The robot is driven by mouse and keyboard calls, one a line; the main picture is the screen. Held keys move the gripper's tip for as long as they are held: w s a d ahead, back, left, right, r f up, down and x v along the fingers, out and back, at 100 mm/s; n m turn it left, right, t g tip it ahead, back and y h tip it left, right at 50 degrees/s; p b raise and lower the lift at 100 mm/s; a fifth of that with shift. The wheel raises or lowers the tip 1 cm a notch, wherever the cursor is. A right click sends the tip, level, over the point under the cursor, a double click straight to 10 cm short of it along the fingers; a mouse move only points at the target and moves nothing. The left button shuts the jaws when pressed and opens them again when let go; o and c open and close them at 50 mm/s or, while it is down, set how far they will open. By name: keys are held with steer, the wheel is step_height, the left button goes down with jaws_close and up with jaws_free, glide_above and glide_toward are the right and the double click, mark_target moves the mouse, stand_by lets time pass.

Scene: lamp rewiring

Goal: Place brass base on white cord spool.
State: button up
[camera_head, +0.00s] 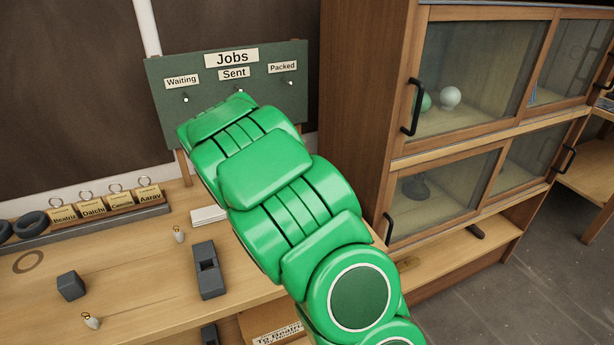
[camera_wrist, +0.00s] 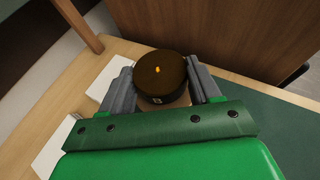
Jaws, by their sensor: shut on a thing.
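In the wrist view my gripper (camera_wrist: 165,88) is shut on a dark brown, round, flat-topped piece with a small orange spot at its centre, which I take to be the brass base (camera_wrist: 160,68). A finger lies against each side of it, and the piece sits above the wooden bench. A pale tan patch shows just below its near edge; I cannot tell whether that is the bench or a spool. I cannot make out the white cord spool in either view. In the head view my green arm hides my gripper and the held piece.
A green Jobs board (camera_head: 300,90) stands behind my arm. The wooden bench (camera_head: 130,270) holds a dark slotted block (camera_head: 209,270), a dark cube (camera_head: 71,285) and a rack of name tags (camera_head: 105,218). White cards (camera_wrist: 58,140) lie left of my gripper. A glass-fronted cabinet (camera_head: 350,90) stands right.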

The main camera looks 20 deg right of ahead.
steer(key=shift+f, duration=0.25)
steer(key=o, duration=1.3)
steer(key=shift+o, duration=0.2)
steer(key=shift+s+a+r, duration=0.1)
steer(key=shift+a+r, duration=0.1)
steer(key=v, duration=1.1)
steer(key=shift+a, duration=0.2)
steer(key=shift+s+r, duration=0.1)
steer(key=shift+s, duration=0.05)
